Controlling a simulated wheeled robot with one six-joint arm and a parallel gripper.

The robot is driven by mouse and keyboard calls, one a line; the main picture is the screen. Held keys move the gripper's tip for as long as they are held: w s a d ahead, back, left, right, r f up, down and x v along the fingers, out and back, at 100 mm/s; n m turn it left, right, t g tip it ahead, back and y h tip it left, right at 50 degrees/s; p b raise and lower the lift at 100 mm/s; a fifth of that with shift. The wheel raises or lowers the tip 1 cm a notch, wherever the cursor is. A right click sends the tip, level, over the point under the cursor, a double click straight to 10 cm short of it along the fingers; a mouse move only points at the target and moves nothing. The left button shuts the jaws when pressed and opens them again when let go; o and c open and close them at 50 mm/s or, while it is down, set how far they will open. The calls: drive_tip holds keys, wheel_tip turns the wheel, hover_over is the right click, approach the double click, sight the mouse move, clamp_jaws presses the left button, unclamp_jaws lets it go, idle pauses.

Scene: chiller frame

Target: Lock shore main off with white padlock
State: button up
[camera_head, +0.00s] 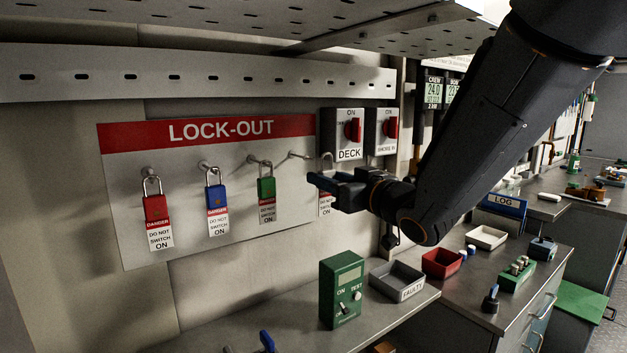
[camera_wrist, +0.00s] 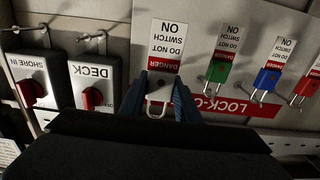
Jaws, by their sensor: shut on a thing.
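My gripper (camera_head: 325,182) is shut on the white padlock. The padlock's shackle (camera_wrist: 158,104) shows between the fingers (camera_wrist: 158,92) in the wrist view, which is upside down, and its danger tag (camera_wrist: 166,42) hangs from it. In the head view the shackle (camera_head: 327,158) rises above the fingers and the tag (camera_head: 326,204) hangs below; the fingers hide the body. The padlock is held off the board, just right of the empty fourth hook (camera_head: 299,155). The shore switch box (camera_head: 382,146), labelled SHORE IN in the wrist view (camera_wrist: 30,68), has a red knob (camera_head: 391,128) that looks upright, towards ON.
The DECK switch box (camera_head: 348,155) stands between the padlock and the shore box. Red (camera_head: 156,208), blue (camera_head: 216,197) and green (camera_head: 266,188) padlocks hang on the LOCK-OUT board (camera_head: 200,150). Below are a green tester (camera_head: 341,290) and a grey FAULTY tray (camera_head: 398,284) on the bench.

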drive_tip(key=b+v, duration=0.5)
drive_tip(key=v, duration=0.6)
